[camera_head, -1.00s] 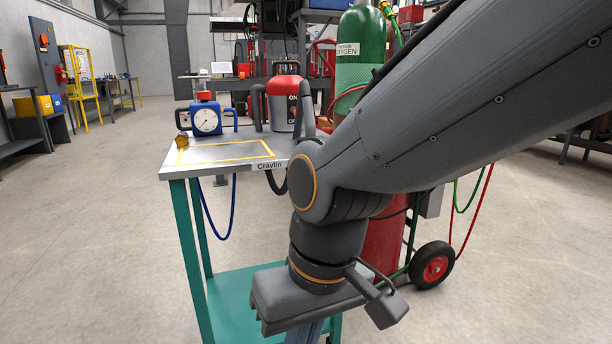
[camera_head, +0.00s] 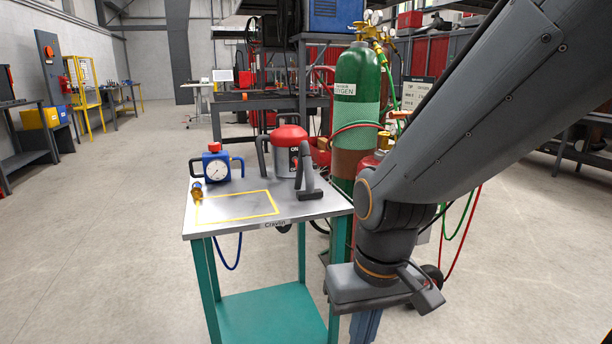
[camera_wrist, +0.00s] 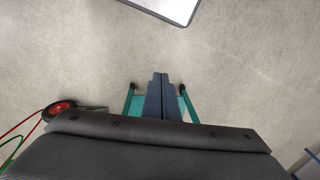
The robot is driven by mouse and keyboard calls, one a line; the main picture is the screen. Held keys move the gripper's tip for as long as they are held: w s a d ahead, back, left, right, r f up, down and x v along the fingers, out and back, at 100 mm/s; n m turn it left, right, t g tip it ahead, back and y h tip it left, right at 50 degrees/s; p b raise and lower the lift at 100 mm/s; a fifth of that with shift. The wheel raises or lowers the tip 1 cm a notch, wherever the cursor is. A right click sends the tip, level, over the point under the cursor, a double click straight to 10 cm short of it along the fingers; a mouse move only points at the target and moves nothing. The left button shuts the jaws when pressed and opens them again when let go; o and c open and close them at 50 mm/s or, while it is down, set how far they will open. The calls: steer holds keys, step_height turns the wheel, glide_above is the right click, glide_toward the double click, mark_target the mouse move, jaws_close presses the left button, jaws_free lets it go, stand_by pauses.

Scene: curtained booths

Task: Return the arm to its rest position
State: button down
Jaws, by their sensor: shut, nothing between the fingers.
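My gripper (camera_wrist: 160,82) shows in the wrist view with its two blue-grey fingers pressed together and nothing between them. In the head view only part of the blue-grey fingers (camera_head: 365,325) shows, low, under the wrist and beside the right front of the work table. My arm comes in from the upper right and bends down at the elbow. The arm is clear of the tabletop (camera_head: 240,222) and the gripper hangs below tabletop height.
On the table stand a blue gauge (camera_head: 216,168), a brass fitting (camera_head: 197,192) and a red-and-grey canister (camera_head: 286,155) with dark handles. A green oxygen cylinder (camera_head: 358,95) with hoses stands behind my arm. Open floor lies to the left.

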steer(key=s+d+r+m+h+p, duration=0.1)
steer(key=s+d+r+m+p, duration=0.1)
steer(key=d+r+p, duration=0.9)
steer(key=r+p, duration=0.1)
steer(key=p, duration=0.3)
steer(key=shift+s+r+m, duration=0.15)
steer(key=shift+r+m, duration=0.2)
steer(key=shift+m, duration=0.05)
